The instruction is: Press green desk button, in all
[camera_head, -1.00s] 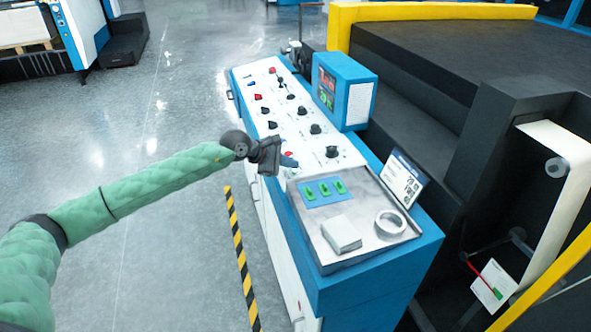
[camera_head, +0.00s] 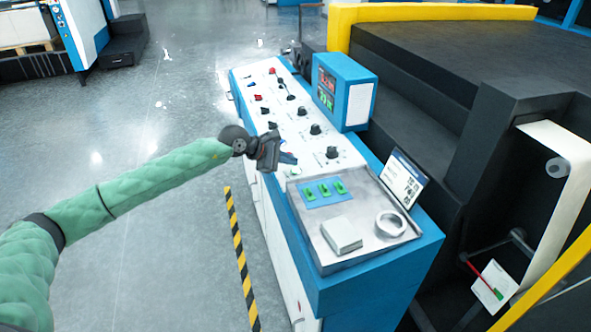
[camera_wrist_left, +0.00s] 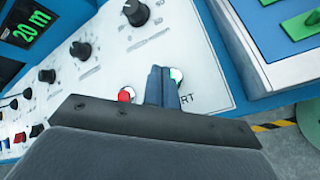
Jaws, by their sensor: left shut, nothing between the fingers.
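My left gripper (camera_head: 289,158) is shut and empty, with its blue fingers over the near end of the white control panel (camera_head: 283,115). In the left wrist view the shut fingers (camera_wrist_left: 161,85) stand over a green button (camera_wrist_left: 177,75). The fingers hide most of it, and only a green and white edge shows beside the tips. I cannot tell whether they touch it. Printed letters "RT" show just below it. A red button (camera_wrist_left: 126,95) sits to the left of the fingers. My right gripper is not in view.
A metal tray (camera_head: 330,255) on the blue desk holds green switches (camera_head: 325,188), a white pad (camera_head: 342,235) and a tape roll (camera_head: 390,224). Black knobs (camera_head: 332,152) line the panel. A blue display box (camera_head: 357,95) stands behind it. The floor to the left is clear.

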